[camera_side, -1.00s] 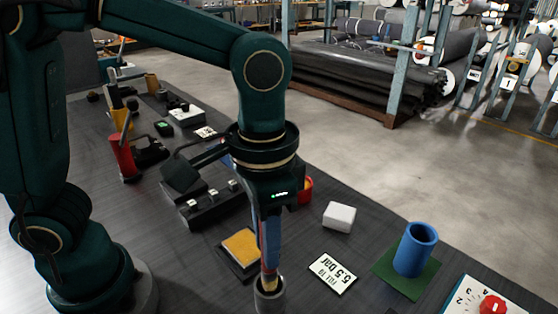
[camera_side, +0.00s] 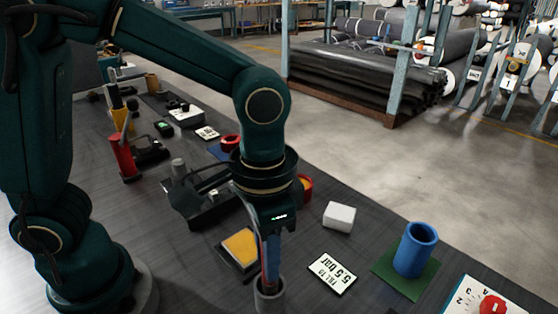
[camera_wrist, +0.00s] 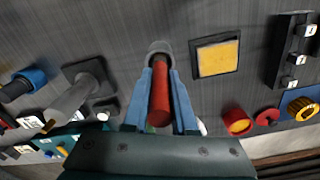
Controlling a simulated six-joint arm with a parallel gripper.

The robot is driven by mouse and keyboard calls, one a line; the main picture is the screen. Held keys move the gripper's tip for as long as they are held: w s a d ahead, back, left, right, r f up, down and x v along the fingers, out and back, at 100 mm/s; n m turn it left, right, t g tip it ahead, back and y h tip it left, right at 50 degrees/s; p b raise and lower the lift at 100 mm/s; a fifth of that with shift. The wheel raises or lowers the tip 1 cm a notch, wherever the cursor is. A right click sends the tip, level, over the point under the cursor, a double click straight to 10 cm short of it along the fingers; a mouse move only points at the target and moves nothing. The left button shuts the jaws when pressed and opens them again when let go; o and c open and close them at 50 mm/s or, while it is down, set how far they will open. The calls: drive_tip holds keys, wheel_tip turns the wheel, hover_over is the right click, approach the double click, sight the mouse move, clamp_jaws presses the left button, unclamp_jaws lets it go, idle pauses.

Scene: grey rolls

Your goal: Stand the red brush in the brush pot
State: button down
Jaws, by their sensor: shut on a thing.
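My gripper (camera_side: 269,280) points straight down in the side view, its blue fingers shut on the red brush. The red brush (camera_wrist: 160,104) stands near upright between the fingers in the wrist view, its lower end hidden. A small grey pot (camera_side: 269,298), taken to be the brush pot, is directly below at the front edge of the side view. The fingertips are at its mouth, and the brush's lower end appears inside it. The pot also shows in the wrist view (camera_wrist: 158,46), beyond the brush; whether the brush touches its bottom is hidden.
A yellow pad in a dark tray (camera_side: 240,249) lies close left of the pot. A pressure label card (camera_side: 332,273), a white block (camera_side: 339,217) and a blue cylinder (camera_side: 415,250) on a green mat are to the right. A red cup (camera_side: 305,187) stands behind my gripper.

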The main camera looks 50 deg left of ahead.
drive_tip(key=shift+f, duration=0.95)
drive_tip(key=c, duration=0.6)
unclamp_jaws()
drive_tip(key=shift+c, duration=0.2)
wheel_tip(320, 180, up, 5)
drive_tip(key=shift+f, duration=0.2)
drive_tip(key=shift+r, duration=0.3)
